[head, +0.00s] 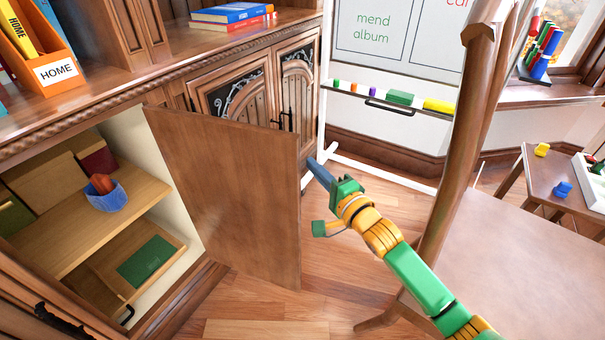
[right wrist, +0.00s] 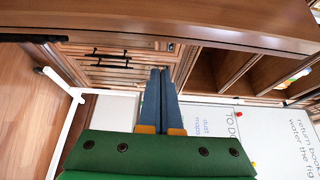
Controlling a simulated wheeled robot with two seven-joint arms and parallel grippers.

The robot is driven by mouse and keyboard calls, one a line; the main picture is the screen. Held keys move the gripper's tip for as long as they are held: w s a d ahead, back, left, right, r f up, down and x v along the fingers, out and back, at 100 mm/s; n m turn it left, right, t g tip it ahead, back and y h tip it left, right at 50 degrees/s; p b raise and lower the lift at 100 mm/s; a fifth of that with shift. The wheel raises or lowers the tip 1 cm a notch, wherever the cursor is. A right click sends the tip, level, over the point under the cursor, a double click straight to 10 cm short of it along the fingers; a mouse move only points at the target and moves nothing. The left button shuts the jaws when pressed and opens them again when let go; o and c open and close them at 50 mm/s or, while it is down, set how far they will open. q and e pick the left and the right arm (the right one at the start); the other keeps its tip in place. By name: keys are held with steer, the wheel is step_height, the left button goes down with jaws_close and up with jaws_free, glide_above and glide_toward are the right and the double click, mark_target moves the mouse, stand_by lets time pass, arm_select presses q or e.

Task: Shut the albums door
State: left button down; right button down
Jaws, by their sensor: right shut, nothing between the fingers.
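A brown wooden cabinet door (head: 230,190) stands wide open in the head view, swung out from the lower cabinet; I take it as the albums door. No label shows on it. My right gripper (head: 318,172) is shut and empty, its blue fingers just right of the door's free edge. I cannot tell whether they touch the door. In the right wrist view the closed fingers (right wrist: 163,100) point away from the camera, and a brown wooden band, possibly the door, crosses the top. My left gripper is not in view.
The open cabinet has a shelf (head: 80,235) with a blue bowl (head: 107,198) and a green album (head: 146,261) below. A wooden chair (head: 520,220) stands close right of my right arm. A whiteboard (head: 385,40) stands behind. Some floor (head: 240,325) in front is clear.

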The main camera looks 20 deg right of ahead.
steer(key=a, duration=0.3)
steer(key=shift+w+a, duration=0.1)
stand_by(0.5)
